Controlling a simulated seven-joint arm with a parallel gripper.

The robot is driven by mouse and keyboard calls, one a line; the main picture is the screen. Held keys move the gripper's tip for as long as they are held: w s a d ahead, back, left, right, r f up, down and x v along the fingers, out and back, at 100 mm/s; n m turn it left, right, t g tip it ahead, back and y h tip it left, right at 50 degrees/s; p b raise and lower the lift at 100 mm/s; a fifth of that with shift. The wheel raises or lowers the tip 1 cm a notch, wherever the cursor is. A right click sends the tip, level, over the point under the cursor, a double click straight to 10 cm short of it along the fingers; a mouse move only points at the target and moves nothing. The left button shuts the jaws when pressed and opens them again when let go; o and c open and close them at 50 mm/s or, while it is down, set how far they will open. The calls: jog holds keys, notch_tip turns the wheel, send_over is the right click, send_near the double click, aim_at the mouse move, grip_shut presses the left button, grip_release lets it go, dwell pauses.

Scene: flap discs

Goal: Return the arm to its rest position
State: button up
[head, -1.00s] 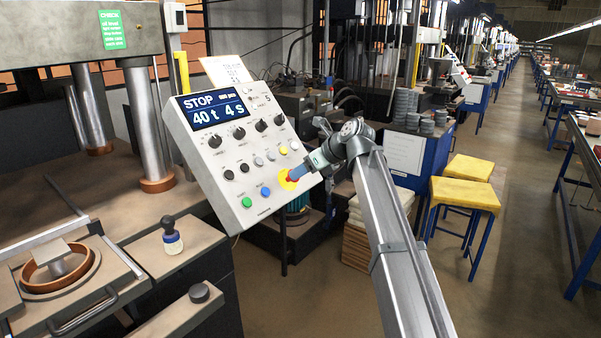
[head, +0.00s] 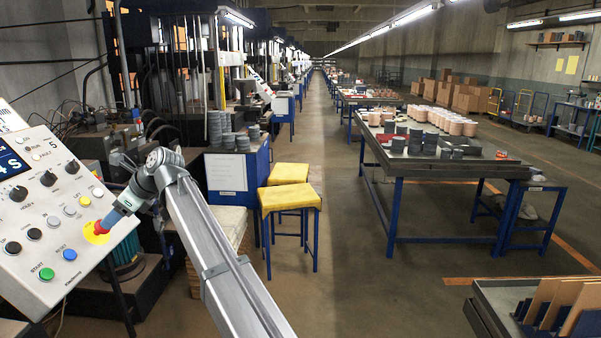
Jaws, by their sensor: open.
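My arm reaches up from the bottom of the head view toward the press control panel (head: 50,215) at the left. My gripper (head: 106,222) is at the panel's lower right, right by the red button on its yellow disc (head: 96,236). The jaws are small here, and I cannot tell whether they touch the button. Green START (head: 46,273) and blue RESET (head: 69,254) buttons sit lower on the panel. The panel's left part is cut off by the frame edge.
Two yellow-topped stools (head: 290,199) stand right of my arm. Behind them is a blue cabinet (head: 238,175) with stacked grey discs. A blue-legged table (head: 450,166) holds discs at the right. A tray with upright boards (head: 550,305) is at the lower right. The aisle floor is clear.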

jog(key=s+d+f+n+h, duration=0.25)
jog(key=d+f+n, duration=0.45)
jog(key=d+f, duration=0.7)
jog(key=s+d+f+n+t+h, duration=0.1)
jog(key=d+f+n+h, duration=0.2)
jog(key=d+f+n, duration=1.1)
jog(key=s+d+f+n+h, duration=0.2)
jog(key=d+f, duration=0.5)
jog(key=f, duration=1.4)
jog(key=s+d+f+m+g+h, duration=0.3)
jog(key=s+d+f, duration=1.15)
jog(key=d, duration=0.35)
jog(key=s+d+f+m+g, duration=0.2)
jog(key=s+d+f, duration=0.3)
jog(key=s, duration=0.4)
jog(key=s+d+f+m+g, duration=0.1)
jog(key=s+d+f+g, duration=0.1)
jog(key=s+d+f, duration=0.4)
jog(key=s+d, duration=0.2)
jog(key=s, duration=0.2)
jog(key=shift+d+m+g, duration=0.2)
jog(key=shift+m+g, duration=0.2)
